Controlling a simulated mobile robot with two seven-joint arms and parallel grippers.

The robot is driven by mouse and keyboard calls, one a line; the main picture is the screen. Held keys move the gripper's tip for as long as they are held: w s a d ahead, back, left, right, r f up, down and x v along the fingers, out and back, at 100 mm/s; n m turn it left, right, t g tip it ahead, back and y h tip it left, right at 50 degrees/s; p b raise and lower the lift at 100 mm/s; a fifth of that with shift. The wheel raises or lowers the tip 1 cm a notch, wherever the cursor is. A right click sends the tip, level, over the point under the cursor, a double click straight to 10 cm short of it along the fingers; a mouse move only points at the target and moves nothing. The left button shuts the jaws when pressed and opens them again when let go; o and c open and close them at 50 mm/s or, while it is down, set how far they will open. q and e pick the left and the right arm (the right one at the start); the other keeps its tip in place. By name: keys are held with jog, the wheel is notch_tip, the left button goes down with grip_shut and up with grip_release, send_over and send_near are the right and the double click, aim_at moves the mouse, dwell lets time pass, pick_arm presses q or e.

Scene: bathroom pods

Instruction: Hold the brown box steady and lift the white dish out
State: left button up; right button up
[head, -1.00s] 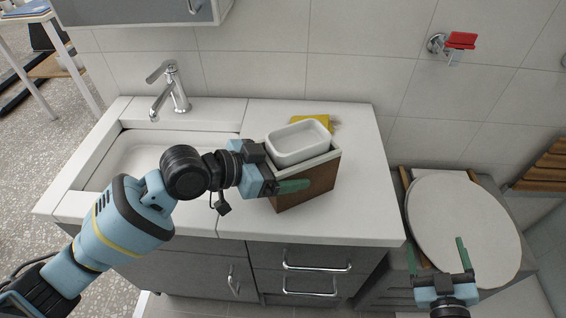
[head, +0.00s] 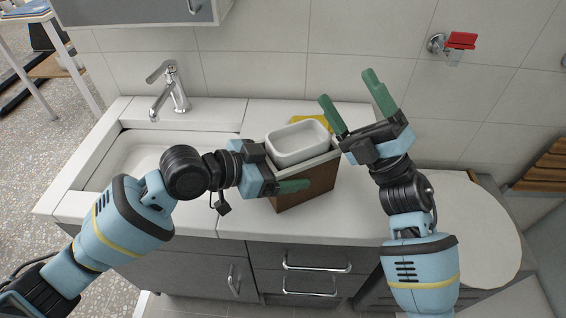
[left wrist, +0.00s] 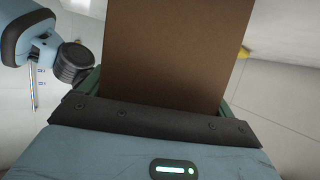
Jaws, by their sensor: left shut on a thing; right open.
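The brown box (head: 306,188) stands on the white counter, its upper rim pale. The white dish (head: 297,145) sits in the top of the box, its rim above the box's edge. My left gripper (head: 284,187) is shut on the box from the left front; in the left wrist view the box's brown wall (left wrist: 178,50) fills the space between the fingers. My right gripper (head: 357,101) is open and empty, raised beside the box on the right, with its green fingers pointing up and away from me. It appears apart from the dish.
A yellow thing (head: 312,121) lies behind the box, partly hidden. A sink (head: 140,160) with a metal faucet (head: 172,90) is at the left. A toilet (head: 470,225) is at the right, partly behind my right arm. The counter behind the sink's right edge is clear.

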jog(key=s+a+r+n+g, duration=0.3)
jog(key=s+a+n+g, duration=0.1)
jog(key=a+n+g, duration=0.6)
jog(key=s+a+r+n+g, duration=0.3)
jog(key=a+n+g, duration=0.5)
jog(key=n+g, duration=0.35)
jog(key=n+t+h, duration=0.5)
jog(key=n+h, duration=0.5)
jog(key=h, duration=1.1)
send_over(298, 146)
notch_tip(298, 146, down, 4)
jog(key=shift+f, duration=0.15)
jog(key=shift+f, duration=0.1)
jog(key=shift+f, duration=4.9)
